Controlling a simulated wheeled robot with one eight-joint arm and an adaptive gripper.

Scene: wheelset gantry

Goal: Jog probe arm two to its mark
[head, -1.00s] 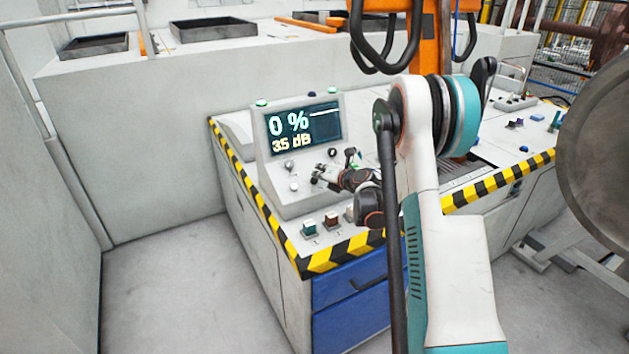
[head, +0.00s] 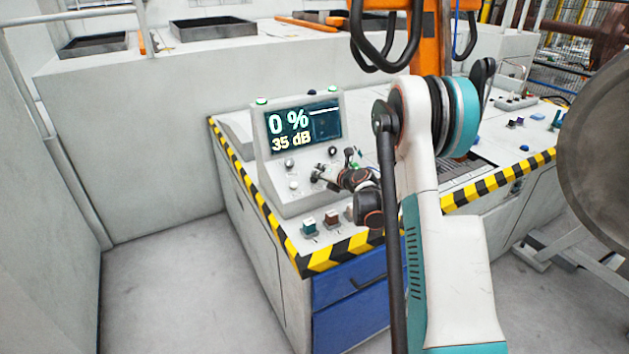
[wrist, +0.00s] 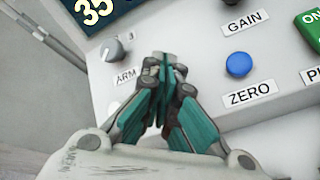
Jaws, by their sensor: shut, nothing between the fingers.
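A sloped control box (head: 290,207) stands on the console, its screen (head: 303,125) reading "0 %" and "35 dB". In the wrist view a grey knob (wrist: 116,49) labelled ARM sits just left of my gripper (wrist: 166,62), beneath the screen's edge. My gripper, also in the head view (head: 318,175), is shut and empty, its tips close to the panel between the ARM knob and a blue ZERO button (wrist: 238,64). Whether the tips touch the panel I cannot tell. No probe arm can be made out for certain.
A green button (wrist: 312,32) is partly cut off at the wrist view's right edge. Coloured push buttons (head: 309,227) stand along the console's front, behind a yellow and black striped edge (head: 335,256). A large round metal disc (head: 597,160) stands at the right.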

